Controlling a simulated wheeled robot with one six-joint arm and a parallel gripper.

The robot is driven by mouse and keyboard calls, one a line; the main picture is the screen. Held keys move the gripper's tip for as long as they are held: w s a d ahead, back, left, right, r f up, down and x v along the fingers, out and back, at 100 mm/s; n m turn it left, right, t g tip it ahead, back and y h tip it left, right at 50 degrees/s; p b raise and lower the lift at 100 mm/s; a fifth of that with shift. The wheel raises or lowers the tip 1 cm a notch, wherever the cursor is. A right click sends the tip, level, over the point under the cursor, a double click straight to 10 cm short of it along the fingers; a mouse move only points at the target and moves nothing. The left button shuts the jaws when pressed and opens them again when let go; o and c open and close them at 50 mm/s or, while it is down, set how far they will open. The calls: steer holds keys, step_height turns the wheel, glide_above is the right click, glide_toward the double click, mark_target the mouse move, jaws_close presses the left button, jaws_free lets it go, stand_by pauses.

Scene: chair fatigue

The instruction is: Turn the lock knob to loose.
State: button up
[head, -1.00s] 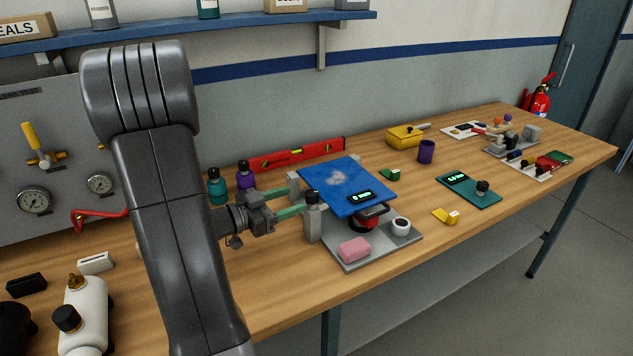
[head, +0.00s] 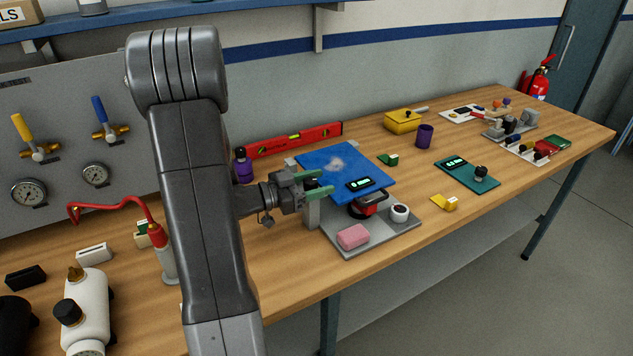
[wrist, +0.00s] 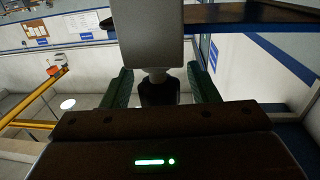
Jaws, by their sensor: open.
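The black knob (wrist: 158,92) sits on a neck against a pale grey post (wrist: 148,35) in the wrist view. My gripper (wrist: 160,88) is open, with one green finger on each side of the knob and a small gap on both sides. In the head view my gripper (head: 319,183) is at the top of the grey post (head: 312,214), at the left front of the blue plate (head: 335,165). There the knob is hidden behind the fingers. I cannot read any lock marking.
Under the blue plate, a grey base (head: 375,238) carries a pink block (head: 353,237), a white round part (head: 400,213) and a red and black part (head: 366,205). A red level (head: 300,139) lies behind. A purple bottle (head: 242,166) stands left of the plate.

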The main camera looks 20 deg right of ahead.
steer(key=c, duration=1)
